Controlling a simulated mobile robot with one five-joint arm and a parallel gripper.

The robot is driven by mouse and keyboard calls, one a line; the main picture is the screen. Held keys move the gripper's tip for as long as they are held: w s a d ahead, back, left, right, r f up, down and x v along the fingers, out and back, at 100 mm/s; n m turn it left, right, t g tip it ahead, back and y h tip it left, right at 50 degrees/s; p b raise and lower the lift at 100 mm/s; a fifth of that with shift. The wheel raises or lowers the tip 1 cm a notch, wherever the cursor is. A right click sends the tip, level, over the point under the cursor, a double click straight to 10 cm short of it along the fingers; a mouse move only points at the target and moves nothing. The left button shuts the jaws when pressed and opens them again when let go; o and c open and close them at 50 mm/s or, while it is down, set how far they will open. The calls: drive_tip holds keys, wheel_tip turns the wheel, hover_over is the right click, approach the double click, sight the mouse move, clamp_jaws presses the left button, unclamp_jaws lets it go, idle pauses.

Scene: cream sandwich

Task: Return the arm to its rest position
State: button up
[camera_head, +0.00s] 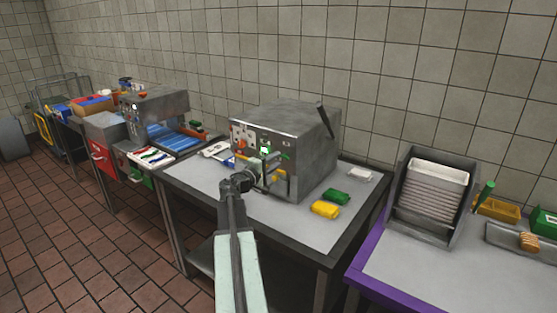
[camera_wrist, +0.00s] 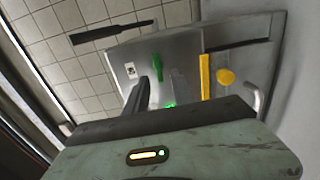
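My arm reaches forward from the bottom of the head view. My gripper (camera_head: 274,168) is at its far end, in front of the control face of a grey metal machine (camera_head: 305,135). In the wrist view the machine's face (camera_wrist: 222,62) fills the upper middle, with a green part, a yellow bar and a yellow knob. Dark finger-like parts of my gripper (camera_wrist: 157,85) point toward that face. I cannot tell how far apart the fingertips are, or whether they touch the machine. I see nothing held in the gripper.
The machine stands on a grey table (camera_head: 200,180). Yellow (camera_head: 325,209) and green (camera_head: 335,197) packets lie right of it. A purple-edged table (camera_head: 400,275) with a dispenser (camera_head: 433,190) is at right. A second machine (camera_head: 160,115) is at left. Tiled floor at left is open.

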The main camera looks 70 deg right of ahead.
drive_tip(key=v, duration=0.5)
drive_tip(key=shift+a, duration=0.15)
drive_tip(key=shift+w, duration=0.1)
